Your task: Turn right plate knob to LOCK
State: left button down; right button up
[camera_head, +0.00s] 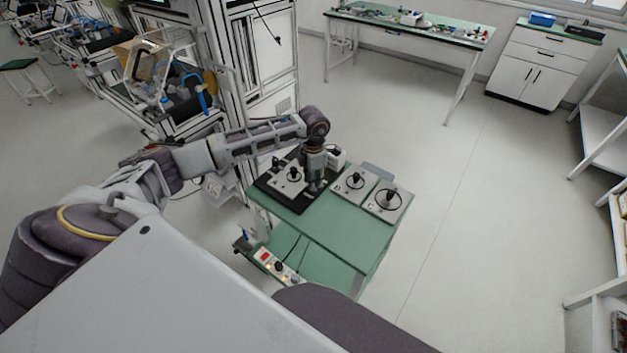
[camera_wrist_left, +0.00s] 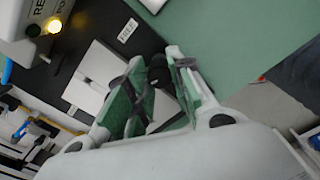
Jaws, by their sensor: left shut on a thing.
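My left gripper (camera_head: 316,186) points down over the right part of a black base (camera_head: 268,183) on the green table. In the left wrist view, the fingers (camera_wrist_left: 157,88) are closed around a dark knob (camera_wrist_left: 158,70), which is partly hidden between them. A light metal plate (camera_wrist_left: 97,75) lies beside the fingers on the black base. A label reading FREE (camera_wrist_left: 128,31) is on the base; no LOCK label is readable. A plate with a black knob (camera_head: 293,174) is left of the gripper in the head view. My right gripper is not in view.
Two grey plates with black round parts, one (camera_head: 343,191) nearer the gripper and one (camera_head: 377,211) farther right, lie on the green table (camera_head: 318,222). A white box with a lit yellow lamp (camera_wrist_left: 53,26) stands close by. A control strip (camera_head: 266,258) is on the lower front. The floor to the right is clear.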

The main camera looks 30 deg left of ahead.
pick_arm(q)
jog(key=shift+n, duration=1.2)
jog(key=c, duration=1.2)
grip_release()
jog(key=shift+r, duration=0.15)
notch_tip(320, 180, up, 12)
jog(key=shift+d, duration=0.1)
